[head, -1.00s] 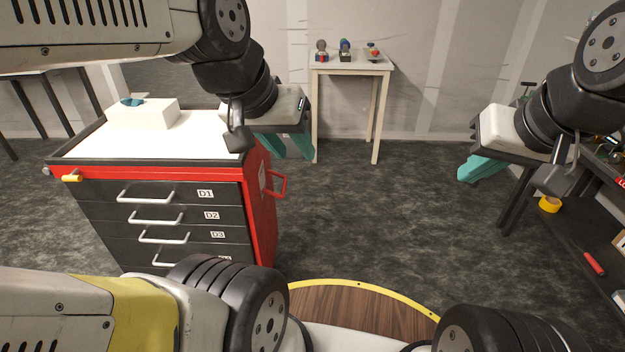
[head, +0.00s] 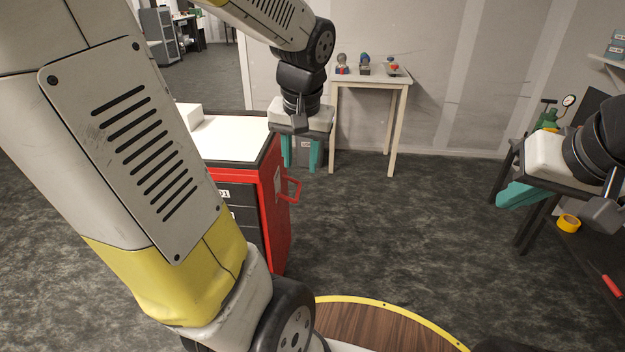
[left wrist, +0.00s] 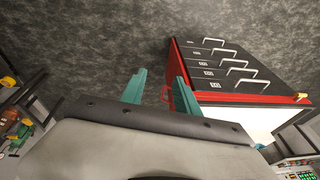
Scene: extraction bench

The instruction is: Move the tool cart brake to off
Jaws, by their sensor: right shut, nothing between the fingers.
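The tool cart (head: 268,225) is red and black with a white top, on the left in the head view, its front mostly hidden behind my left arm. A red handle (head: 290,189) sticks out from its right side. A small yellow piece (left wrist: 300,96) shows at a cart corner in the left wrist view; I cannot tell whether it is the brake. My left gripper (head: 300,153) is open and empty, teal fingers pointing down, near the cart's far right corner. Its spread fingers (left wrist: 158,88) also show in the left wrist view. My right gripper (head: 520,196) is shut and empty, far from the cart.
A small table (head: 372,80) with several small objects stands against the back wall. A dark bench is at the right, with a yellow tape roll (head: 568,223) and a red-handled tool (head: 611,286) on its lower shelf. Grey floor (head: 400,230) is clear between cart and bench.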

